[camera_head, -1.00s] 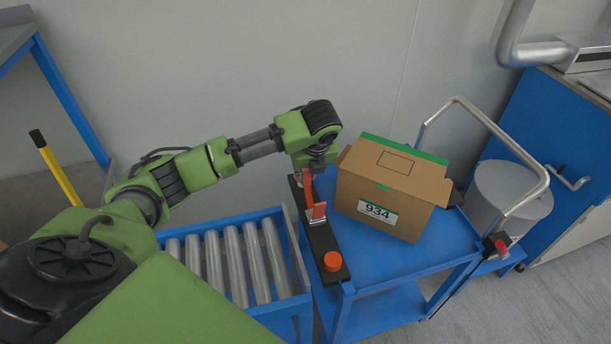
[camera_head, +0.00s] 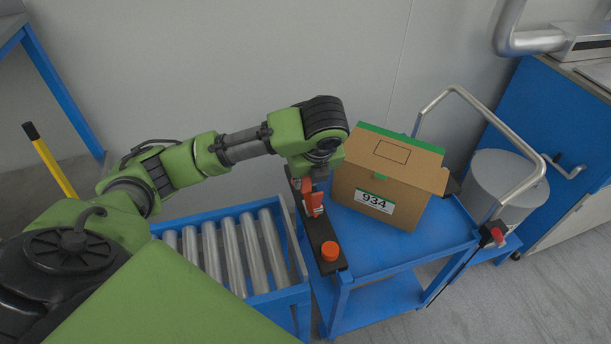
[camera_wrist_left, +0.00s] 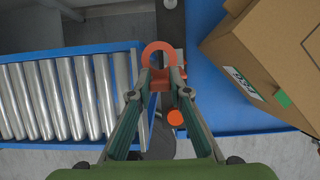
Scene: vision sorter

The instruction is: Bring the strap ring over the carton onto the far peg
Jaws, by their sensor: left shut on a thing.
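The orange strap ring (camera_wrist_left: 147,56) shows in the left wrist view, between and just beyond the fingertips of my left gripper (camera_wrist_left: 162,88), which is shut on its orange tab. In the head view my left gripper (camera_head: 318,178) points down over the black bar on the cart's left edge, with orange parts (camera_head: 314,202) below it; the ring's outline is hard to make out there. The brown carton (camera_head: 382,180), labelled 934, stands on the blue cart, right of the gripper and apart from it. A red-topped part on a black bracket (camera_head: 495,233) sits at the cart's right side, possibly the far peg.
An orange knob (camera_head: 330,252) stands at the black bar's near end. A roller conveyor (camera_head: 234,255) lies left of the cart (camera_head: 375,262). The cart's silver handle (camera_head: 505,128) and a grey drum (camera_head: 505,185) stand beyond the carton. Bare cart top shows in front of the carton.

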